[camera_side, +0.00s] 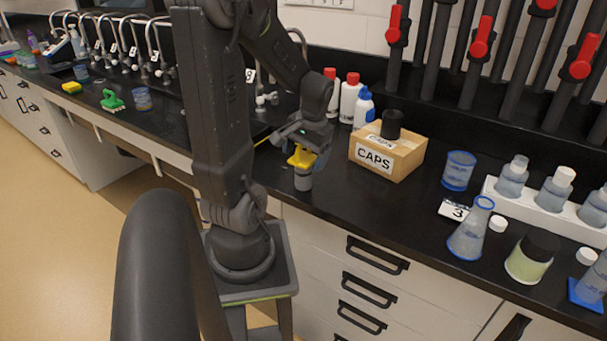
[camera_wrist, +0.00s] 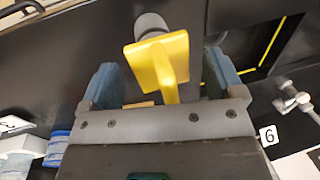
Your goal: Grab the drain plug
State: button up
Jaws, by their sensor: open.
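The drain plug (camera_side: 302,158) has a bright yellow handle above a grey cylindrical part (camera_side: 303,181). It stands upright on the black counter near its front edge in the side view. My gripper (camera_side: 305,141) is just above and around the yellow handle, pointing down. In the wrist view the yellow handle (camera_wrist: 158,62) lies between the two blue-grey fingers of my gripper (camera_wrist: 162,72), which are open with a gap on each side. The grey part (camera_wrist: 150,24) shows beyond it.
A cardboard CAPS box (camera_side: 388,156) with a black cap on top stands to the right. A blue beaker (camera_side: 459,170) and a flask (camera_side: 470,229) stand farther right. The counter between is clear.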

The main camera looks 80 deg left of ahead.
jog(key=shift+d, duration=0.1)
jog(key=c, duration=1.6)
